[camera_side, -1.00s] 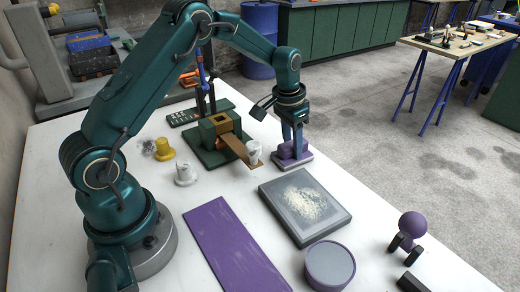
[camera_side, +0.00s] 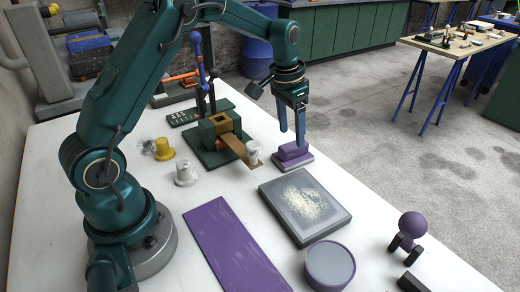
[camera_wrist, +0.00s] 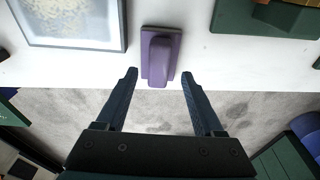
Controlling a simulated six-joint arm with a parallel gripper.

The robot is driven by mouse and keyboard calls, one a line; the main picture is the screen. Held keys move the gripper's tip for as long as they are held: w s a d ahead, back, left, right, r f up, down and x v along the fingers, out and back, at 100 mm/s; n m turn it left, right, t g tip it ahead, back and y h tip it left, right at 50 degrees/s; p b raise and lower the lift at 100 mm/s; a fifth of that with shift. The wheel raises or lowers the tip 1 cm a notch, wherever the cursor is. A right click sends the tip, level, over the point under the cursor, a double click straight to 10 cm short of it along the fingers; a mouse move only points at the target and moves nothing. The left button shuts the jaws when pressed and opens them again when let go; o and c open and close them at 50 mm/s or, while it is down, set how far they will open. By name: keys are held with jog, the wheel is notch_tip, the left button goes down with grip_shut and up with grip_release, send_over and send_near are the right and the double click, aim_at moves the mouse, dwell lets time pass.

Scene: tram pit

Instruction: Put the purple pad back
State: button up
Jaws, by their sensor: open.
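The fingers look clear of the pad. The pad's underside is hidden.
A grey tray (camera_side: 336,225) with pale powder lies in front of the pad. A green block stand (camera_side: 200,158) with a wooden chute and white cup (camera_side: 253,150) is to the left.

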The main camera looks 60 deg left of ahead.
jog(key=s+d+r+t, duration=0.2)
jog(key=s+d+r, duration=0.3)
jog(key=s+r, duration=0.5)
jog(key=s+d+n+t, duration=0.1)
jog(key=s+d, duration=0.1)
jog(key=s, duration=1)
jog(key=shift+d+f+t, duration=0.15)
jog(key=shift+f+t, duration=0.25)
jog(key=shift+f, duration=0.05)
